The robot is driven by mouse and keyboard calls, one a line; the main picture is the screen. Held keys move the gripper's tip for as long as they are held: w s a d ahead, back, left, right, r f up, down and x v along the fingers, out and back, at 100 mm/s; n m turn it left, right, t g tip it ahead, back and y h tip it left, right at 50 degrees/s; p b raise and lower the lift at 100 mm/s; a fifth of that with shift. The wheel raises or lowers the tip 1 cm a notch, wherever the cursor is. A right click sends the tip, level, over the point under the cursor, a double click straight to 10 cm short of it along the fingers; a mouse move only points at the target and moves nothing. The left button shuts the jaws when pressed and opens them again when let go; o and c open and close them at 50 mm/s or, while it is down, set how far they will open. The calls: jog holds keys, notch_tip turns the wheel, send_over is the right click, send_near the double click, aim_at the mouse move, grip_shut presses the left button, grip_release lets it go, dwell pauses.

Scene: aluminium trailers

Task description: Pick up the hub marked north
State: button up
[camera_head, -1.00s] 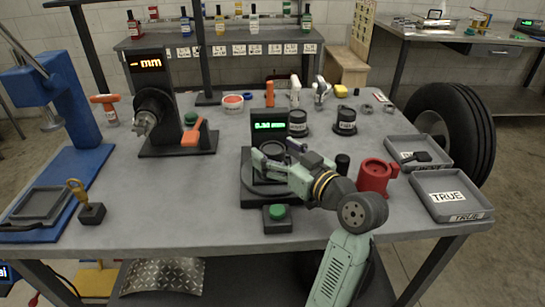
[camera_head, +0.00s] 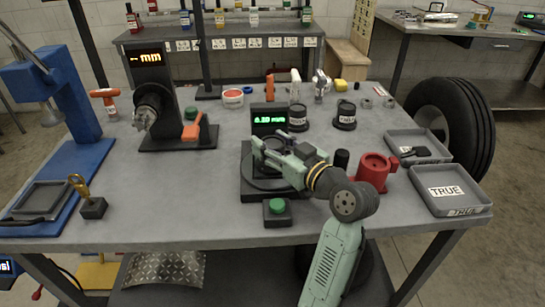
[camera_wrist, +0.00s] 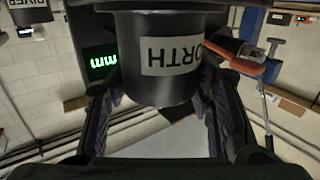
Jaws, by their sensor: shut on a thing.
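The hub marked NORTH (camera_wrist: 165,90) is a dark round hub with a pale label, upside down in the wrist view. The label's first letter is partly cut off. My gripper (camera_wrist: 162,108) has a finger on either side of the hub and is shut on it. In the head view my gripper (camera_head: 272,148) is over the round black stand (camera_head: 248,185) with the green display (camera_head: 269,120). There the hub is mostly hidden by the fingers. I cannot tell whether it touches the stand.
Two other labelled black hubs (camera_head: 298,118) (camera_head: 345,118) stand behind the stand. A green button box (camera_head: 277,210) sits in front. A red cup-like piece (camera_head: 373,172) and a grey tray marked TRUE (camera_head: 470,199) are to the right. A black gauge with an orange lever (camera_head: 192,130) stands left.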

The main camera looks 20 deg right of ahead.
grip_shut()
jog(key=shift+r, duration=0.25)
dwell(0.3)
